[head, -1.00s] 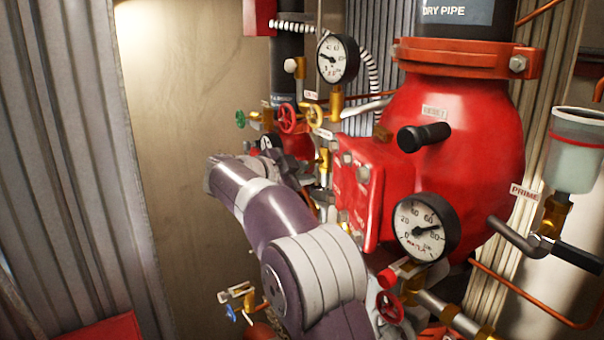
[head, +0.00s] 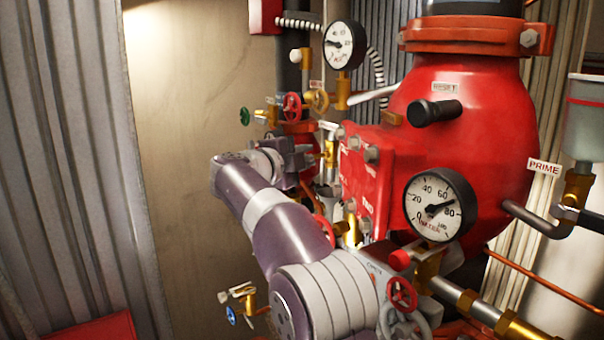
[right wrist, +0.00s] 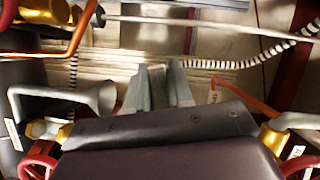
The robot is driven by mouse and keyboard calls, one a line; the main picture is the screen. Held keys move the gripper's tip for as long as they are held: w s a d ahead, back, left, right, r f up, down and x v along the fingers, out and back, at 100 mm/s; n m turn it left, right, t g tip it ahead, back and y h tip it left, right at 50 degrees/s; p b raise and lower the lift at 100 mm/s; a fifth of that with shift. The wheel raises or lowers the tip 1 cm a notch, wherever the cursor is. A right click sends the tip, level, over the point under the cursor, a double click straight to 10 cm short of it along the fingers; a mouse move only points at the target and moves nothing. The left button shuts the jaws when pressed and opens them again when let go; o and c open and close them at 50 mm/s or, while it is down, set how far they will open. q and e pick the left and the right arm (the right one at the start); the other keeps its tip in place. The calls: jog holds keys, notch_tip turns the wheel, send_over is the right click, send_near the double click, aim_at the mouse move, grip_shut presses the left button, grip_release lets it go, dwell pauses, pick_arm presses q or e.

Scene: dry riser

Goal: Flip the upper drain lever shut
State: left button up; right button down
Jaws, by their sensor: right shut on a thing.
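My right arm reaches from the bottom middle of the head view toward brass pipework left of the red valve body. My right gripper (head: 308,160) is at a brass fitting (head: 330,152) there. In the right wrist view its grey fingers (right wrist: 158,84) are close together, shut on what seems to be the upper drain lever. The lever is mostly hidden by the fingers and my wrist, so its angle cannot be told. My left gripper is not in view.
The red valve body (head: 465,125) with its black knob (head: 434,112) and a gauge (head: 440,205) stands right of my arm. A red handwheel (head: 402,294) is close beside my arm. A small valve with a blue handle (head: 232,316) is lower left. Bare wall is at left.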

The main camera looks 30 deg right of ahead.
jog(key=r+m+h+b, duration=0.1)
jog(key=r+m+b, duration=0.1)
jog(key=shift+m+t, duration=0.4)
jog(key=shift+r, duration=0.1)
jog(key=c, duration=1.4)
grip_release()
jog(key=shift+d, duration=0.1)
jog(key=shift+o, duration=0.2)
jog(key=shift+w+d+f, duration=0.25)
jog(key=shift+d+f, duration=0.15)
